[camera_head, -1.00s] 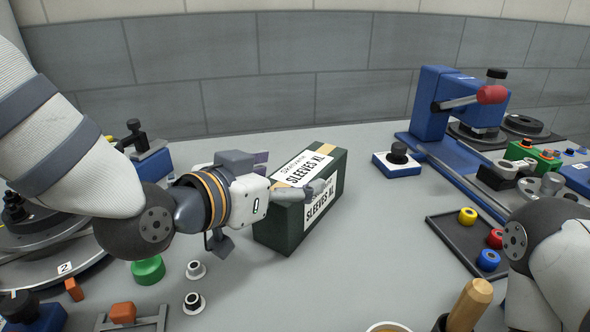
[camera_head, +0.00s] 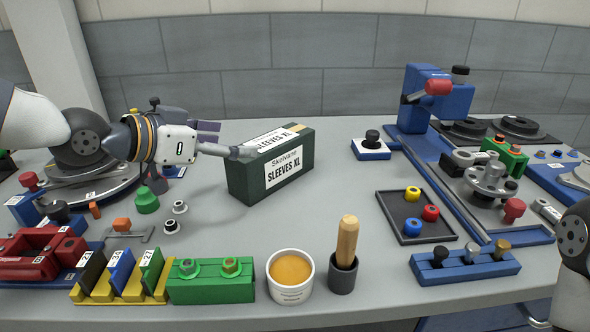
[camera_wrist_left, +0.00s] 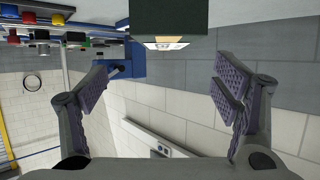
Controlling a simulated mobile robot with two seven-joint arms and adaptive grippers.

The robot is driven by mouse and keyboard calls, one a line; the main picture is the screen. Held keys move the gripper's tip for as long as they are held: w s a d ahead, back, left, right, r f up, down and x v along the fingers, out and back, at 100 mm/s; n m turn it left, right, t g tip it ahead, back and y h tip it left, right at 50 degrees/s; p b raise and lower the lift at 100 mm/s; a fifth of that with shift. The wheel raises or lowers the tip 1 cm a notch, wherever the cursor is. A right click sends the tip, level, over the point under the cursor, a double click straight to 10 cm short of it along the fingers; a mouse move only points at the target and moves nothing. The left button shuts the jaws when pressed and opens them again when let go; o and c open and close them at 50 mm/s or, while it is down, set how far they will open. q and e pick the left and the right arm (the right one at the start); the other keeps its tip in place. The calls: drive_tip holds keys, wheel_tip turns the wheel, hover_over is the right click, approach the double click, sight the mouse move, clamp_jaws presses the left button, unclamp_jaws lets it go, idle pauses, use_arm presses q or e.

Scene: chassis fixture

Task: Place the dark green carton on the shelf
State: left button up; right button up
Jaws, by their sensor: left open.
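The dark green carton (camera_head: 238,182) stands on the grey table in the head view, with white "SLEEVES XL" labels on its top and front. My left gripper (camera_head: 230,140) is open at the carton's left end. One finger reaches across the upper left edge of the carton in the picture; whether it touches is unclear. In the left wrist view the open, empty jaws (camera_wrist_left: 163,88) are spread wide, and the carton (camera_wrist_left: 168,18) shows at the top edge. My right arm shows only at the right edge; its gripper is out of view. I cannot make out a shelf.
Front items include a green block (camera_head: 212,291), a cup of orange contents (camera_head: 291,276) and a wooden-handled tool (camera_head: 347,240). A dark tray (camera_head: 408,232) and a blue press (camera_head: 420,115) stand to the right. Table around the carton's front and right is clear.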

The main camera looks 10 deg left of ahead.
sight(270, 140)
use_arm(q)
drive_tip(key=w+f, duration=0.1)
drive_tip(key=w, duration=0.1)
drive_tip(key=w+d+f+b, duration=0.1)
drive_tip(key=f, duration=0.1)
drive_tip(key=shift+w+f, duration=0.1)
drive_tip(key=shift+w, duration=0.3)
drive_tip(key=x, duration=0.3)
drive_tip(key=r+b+x, duration=0.1)
drive_tip(key=x, duration=0.3)
drive_tip(key=shift+w+d+r+b, duration=0.1)
drive_tip(key=shift+w+d+b, duration=0.2)
drive_tip(key=shift+w, duration=0.15)
drive_tip(key=shift+r, duration=0.2)
use_arm(e)
drive_tip(key=shift+g, duration=0.7)
drive_tip(key=s+f, duration=0.3)
drive_tip(key=shift+s+a+f, duration=0.1)
drive_tip(key=shift+s, duration=0.1)
use_arm(q)
drive_tip(key=shift+c, duration=0.8)
drive_tip(key=c, duration=1.4)
